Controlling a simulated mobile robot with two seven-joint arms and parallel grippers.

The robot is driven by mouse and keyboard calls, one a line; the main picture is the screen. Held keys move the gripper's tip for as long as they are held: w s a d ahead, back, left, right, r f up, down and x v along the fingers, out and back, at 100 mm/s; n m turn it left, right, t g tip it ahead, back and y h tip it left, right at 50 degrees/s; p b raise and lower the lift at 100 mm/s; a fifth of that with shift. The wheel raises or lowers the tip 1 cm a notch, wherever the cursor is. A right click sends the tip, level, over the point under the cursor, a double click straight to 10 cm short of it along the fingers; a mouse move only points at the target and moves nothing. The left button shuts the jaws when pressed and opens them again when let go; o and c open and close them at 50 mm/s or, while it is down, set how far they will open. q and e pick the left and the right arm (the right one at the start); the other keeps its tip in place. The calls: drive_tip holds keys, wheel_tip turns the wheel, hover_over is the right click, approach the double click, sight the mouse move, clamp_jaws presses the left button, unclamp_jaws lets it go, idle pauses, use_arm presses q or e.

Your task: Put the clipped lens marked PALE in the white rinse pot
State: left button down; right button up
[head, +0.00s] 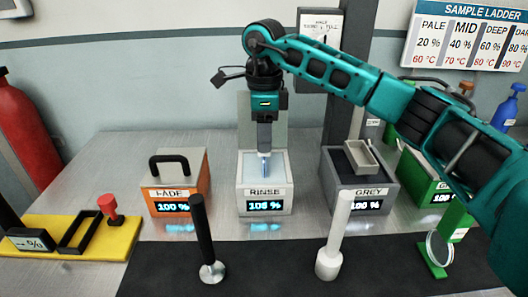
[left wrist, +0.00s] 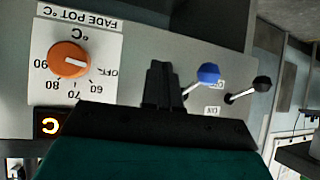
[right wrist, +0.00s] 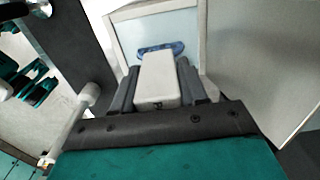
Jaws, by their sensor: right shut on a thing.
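The white rinse pot (head: 265,201) stands mid-table, labelled RINSE and showing a percent readout. Its open top holds pale liquid. My right gripper (head: 264,146) points straight down over its opening. In the right wrist view, my right gripper (right wrist: 157,88) is shut on the pale clip (right wrist: 158,78), which has a partly hidden mark that looks like P. The clip's blue-rimmed lens (right wrist: 175,47) is over or in the opening; I cannot tell whether it touches the liquid. My left gripper (left wrist: 163,85) has its fingers together and empty, facing a panel.
The orange FADE pot (head: 174,202), with a black-handled lid, is left of the rinse pot. The grey pot (head: 358,191) is right. A green-clipped lens (head: 438,250) stands on the dark mat (head: 270,270). Two upright tools, black (head: 203,235) and white (head: 338,230), stand in front.

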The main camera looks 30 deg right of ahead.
drive_tip(key=shift+f, duration=2.2)
drive_tip(key=shift+f, duration=0.2)
drive_tip(key=o, duration=1.2)
drive_tip(key=shift+o, duration=0.2)
drive_tip(key=shift+r, duration=0.1)
wheel_tip(320, 180, up, 12)
drive_tip(key=shift+r, duration=0.15)
